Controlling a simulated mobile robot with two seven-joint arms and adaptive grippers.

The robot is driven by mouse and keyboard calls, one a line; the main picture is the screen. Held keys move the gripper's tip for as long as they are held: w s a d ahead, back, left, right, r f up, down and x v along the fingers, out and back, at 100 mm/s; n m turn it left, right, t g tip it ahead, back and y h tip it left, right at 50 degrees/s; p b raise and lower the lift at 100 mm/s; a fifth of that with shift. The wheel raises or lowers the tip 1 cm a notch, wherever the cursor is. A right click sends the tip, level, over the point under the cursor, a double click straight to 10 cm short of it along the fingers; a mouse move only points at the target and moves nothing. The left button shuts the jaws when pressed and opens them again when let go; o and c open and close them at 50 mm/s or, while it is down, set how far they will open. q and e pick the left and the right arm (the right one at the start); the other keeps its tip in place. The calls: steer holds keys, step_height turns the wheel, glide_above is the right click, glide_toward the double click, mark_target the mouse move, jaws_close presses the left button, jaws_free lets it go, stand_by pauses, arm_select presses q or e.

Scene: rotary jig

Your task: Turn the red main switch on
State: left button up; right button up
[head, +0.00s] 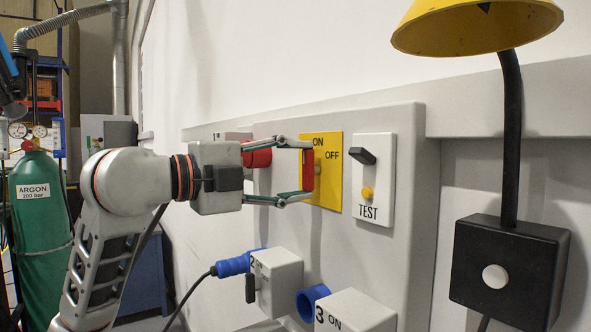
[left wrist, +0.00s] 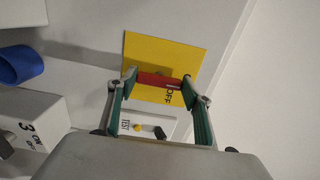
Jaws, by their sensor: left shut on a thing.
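The red main switch handle (head: 308,170) stands out from a yellow plate (head: 331,190) marked ON at the top and OFF at the right. The handle looks roughly upright in the head view, in line with the ON side. My left gripper (head: 304,170) reaches in from the left and is shut on the handle, one finger above and one below. In the left wrist view the handle (left wrist: 160,81) lies between the fingertips of the left gripper (left wrist: 161,84), in front of the yellow plate (left wrist: 150,50). My right gripper is not in view.
A white TEST panel (head: 373,205) with a black lever is right of the plate. A blue plug (head: 233,265) sits at box 2 (head: 277,280) below; box 3 (head: 355,312) has a blue socket. A yellow lamp (head: 470,30) hangs at upper right. A green argon cylinder (head: 40,240) stands left.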

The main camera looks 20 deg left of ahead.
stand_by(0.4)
arm_select(q)
steer(key=o, duration=1.1)
steer(key=shift+s+a, duration=0.1)
steer(key=v, duration=1.1)
steer(key=shift+s+a, duration=0.3)
